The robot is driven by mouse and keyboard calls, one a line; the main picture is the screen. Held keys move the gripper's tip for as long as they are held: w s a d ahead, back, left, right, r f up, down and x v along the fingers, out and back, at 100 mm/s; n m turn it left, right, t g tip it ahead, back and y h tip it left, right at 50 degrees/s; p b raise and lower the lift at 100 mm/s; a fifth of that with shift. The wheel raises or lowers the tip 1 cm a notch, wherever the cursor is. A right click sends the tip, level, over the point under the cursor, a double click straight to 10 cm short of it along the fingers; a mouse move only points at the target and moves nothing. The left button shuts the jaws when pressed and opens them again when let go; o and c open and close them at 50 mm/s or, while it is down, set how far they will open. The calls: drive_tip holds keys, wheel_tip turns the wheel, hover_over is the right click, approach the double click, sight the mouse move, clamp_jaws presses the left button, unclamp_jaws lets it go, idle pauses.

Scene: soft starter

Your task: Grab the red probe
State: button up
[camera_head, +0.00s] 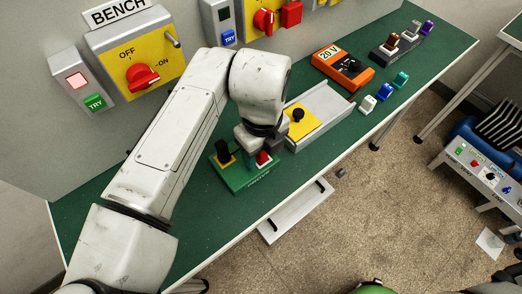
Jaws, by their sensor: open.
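A small red piece (263,157), which looks like the red probe, stands at the right side of a green holder (239,185) on the bench. Only its top shows, just under my gripper. A black probe (222,151) stands in the same holder, to the left. My gripper (258,146) points down directly over or around the red probe. It is open; the picture is too small to tell whether the fingers touch the probe. My wrist hides part of the area behind it.
The green bench top (188,232) holds a grey tray with a yellow plate (301,122) right of the gripper. Beyond are an orange 20 V meter (342,68) and several small coloured blocks (383,92). Switch boxes (137,62) line the back wall. The bench's front edge is close.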

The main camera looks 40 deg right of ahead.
clamp_jaws()
idle(0.3)
